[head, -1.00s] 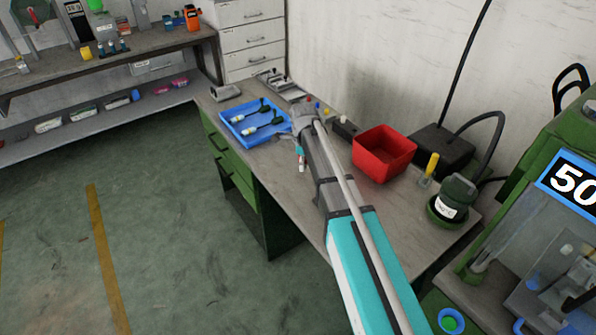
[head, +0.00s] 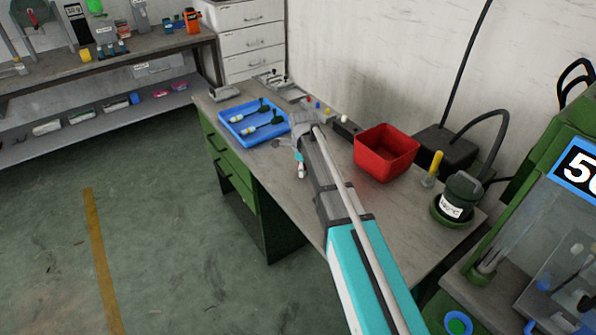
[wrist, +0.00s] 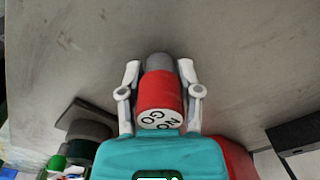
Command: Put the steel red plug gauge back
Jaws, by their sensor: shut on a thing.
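The red plug gauge (wrist: 160,92) shows in the wrist view, a red cylinder with a grey steel end and "NO GO" on its near face. My gripper (wrist: 159,75) is shut on it, one pale finger on each side of the red body. In the head view my gripper (head: 300,122) is over the workbench, just right of the blue tray; the gauge cannot be made out there. Small red, blue and yellow pieces (head: 318,105) stand on the bench behind my gripper. I cannot tell whether the gauge touches anything below.
The blue tray (head: 232,117) holds green-handled tools. A red bin (head: 387,153) stands right of my arm, with a yellow-handled item (head: 434,165) and a dark green pot (head: 462,190) beyond.

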